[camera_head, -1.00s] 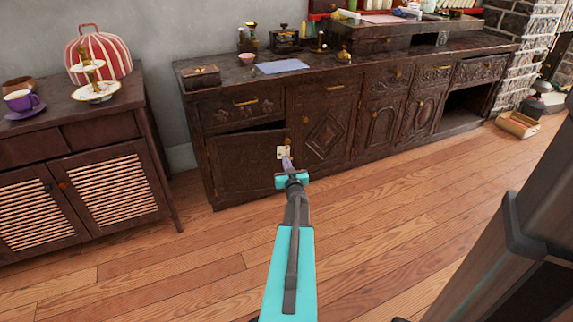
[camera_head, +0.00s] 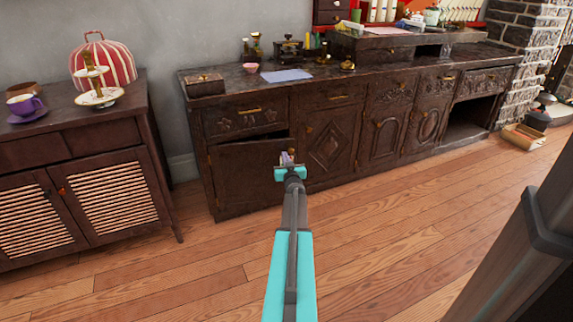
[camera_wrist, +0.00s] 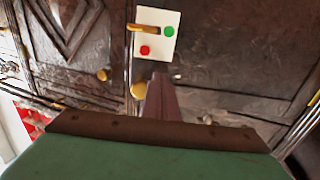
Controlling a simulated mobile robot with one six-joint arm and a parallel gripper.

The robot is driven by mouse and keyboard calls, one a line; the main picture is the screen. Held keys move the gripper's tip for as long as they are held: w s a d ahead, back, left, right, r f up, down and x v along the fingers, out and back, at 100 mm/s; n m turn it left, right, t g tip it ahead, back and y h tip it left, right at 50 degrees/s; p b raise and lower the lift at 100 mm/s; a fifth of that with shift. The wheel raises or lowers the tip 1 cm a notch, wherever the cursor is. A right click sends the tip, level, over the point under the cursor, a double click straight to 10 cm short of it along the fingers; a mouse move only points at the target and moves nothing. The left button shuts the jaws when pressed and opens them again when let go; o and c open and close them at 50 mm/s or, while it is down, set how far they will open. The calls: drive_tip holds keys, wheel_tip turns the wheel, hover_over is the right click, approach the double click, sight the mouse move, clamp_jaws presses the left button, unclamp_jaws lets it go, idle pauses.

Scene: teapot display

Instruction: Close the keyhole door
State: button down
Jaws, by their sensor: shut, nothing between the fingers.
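The keyhole door (camera_head: 243,180) is the dark wooden left door of the long sideboard. It stands slightly ajar, with a black gap along its top edge. In the wrist view the door (camera_wrist: 235,65) carries a white plate (camera_wrist: 157,33) with a gold lever, a green dot and a red dot. A round gold knob (camera_wrist: 138,91) is close by. My gripper (camera_head: 288,157) is shut and empty, in front of the door's right edge, hiding most of the plate. In the wrist view its fingertips (camera_wrist: 160,82) are beside the knob; whether they touch the door is unclear.
A louvred cabinet (camera_head: 80,190) stands at the left, bearing a striped tea cosy (camera_head: 100,63) and a purple cup (camera_head: 24,104). The sideboard top (camera_head: 225,88) holds several small items. The wooden floor (camera_head: 200,270) in front is clear.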

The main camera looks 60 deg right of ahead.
drive_tip(key=shift+w+d, duration=0.4)
drive_tip(key=shift+d, duration=0.1)
